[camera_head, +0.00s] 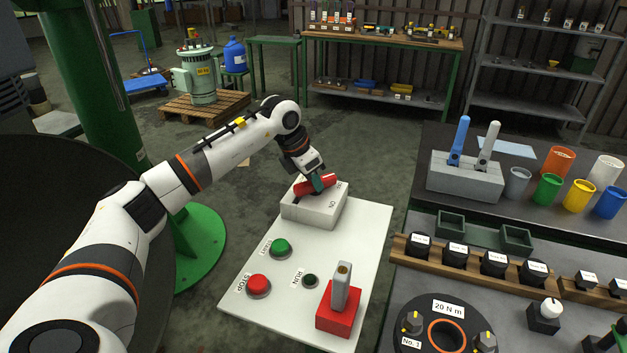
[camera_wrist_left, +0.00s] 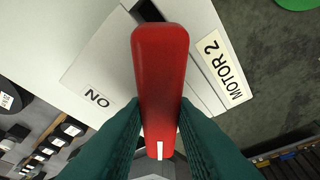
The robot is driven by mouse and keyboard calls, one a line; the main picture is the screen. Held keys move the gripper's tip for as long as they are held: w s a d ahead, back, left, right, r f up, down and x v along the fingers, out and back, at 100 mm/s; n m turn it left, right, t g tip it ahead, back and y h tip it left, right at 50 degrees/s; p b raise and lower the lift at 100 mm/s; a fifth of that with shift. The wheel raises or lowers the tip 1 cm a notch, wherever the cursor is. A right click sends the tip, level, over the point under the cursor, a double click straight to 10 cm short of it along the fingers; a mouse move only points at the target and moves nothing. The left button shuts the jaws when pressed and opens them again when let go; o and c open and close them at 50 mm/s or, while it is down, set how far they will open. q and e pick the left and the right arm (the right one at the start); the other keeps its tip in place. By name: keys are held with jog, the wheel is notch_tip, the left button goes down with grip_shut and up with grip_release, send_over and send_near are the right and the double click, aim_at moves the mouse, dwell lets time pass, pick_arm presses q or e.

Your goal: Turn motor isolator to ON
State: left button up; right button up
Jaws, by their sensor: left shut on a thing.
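The motor isolator is a pale grey box (camera_head: 312,209) with a red handle (camera_head: 327,181), standing at the far end of the white panel (camera_head: 345,255). My left gripper (camera_head: 316,181) is shut on the handle from above. In the left wrist view the red handle (camera_wrist_left: 161,75) lies between the two dark green fingers (camera_wrist_left: 160,125), with a white mark near its lower end. An ON label (camera_wrist_left: 98,96) is left of the handle and a MOTOR 2 label (camera_wrist_left: 222,68) right of it. The fingers hide part of the handle. My right gripper is not in view.
The panel also carries a green START button (camera_head: 281,248), a red STOP button (camera_head: 258,285), a dark RUN lamp (camera_head: 310,281) and a red block with a grey lever (camera_head: 340,289). A crowded workbench (camera_head: 420,185) stands to the right. The floor beyond the isolator is clear.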

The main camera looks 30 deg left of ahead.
pick_arm(q)
jog(key=m, duration=0.2)
jog(key=m+g+h, duration=0.1)
jog(key=m, duration=0.2)
jog(key=shift+w+a+r+m+h, duration=0.1)
jog(key=shift+w+a+m+h, duration=0.05)
jog(key=shift+m+h, duration=0.15)
jog(key=shift+w+m+g+h, duration=0.15)
jog(key=shift+m+g, duration=0.3)
jog(key=shift+m, duration=0.65)
jog(key=shift+s+m+g+h, duration=0.1)
jog(key=shift+m+g+h, duration=0.25)
jog(key=shift+m, duration=0.75)
jog(key=o, duration=1)
jog(key=v, duration=0.8)
jog(key=b+v, duration=0.1)
jog(key=v, duration=0.3)
jog(key=shift+w, duration=0.25)
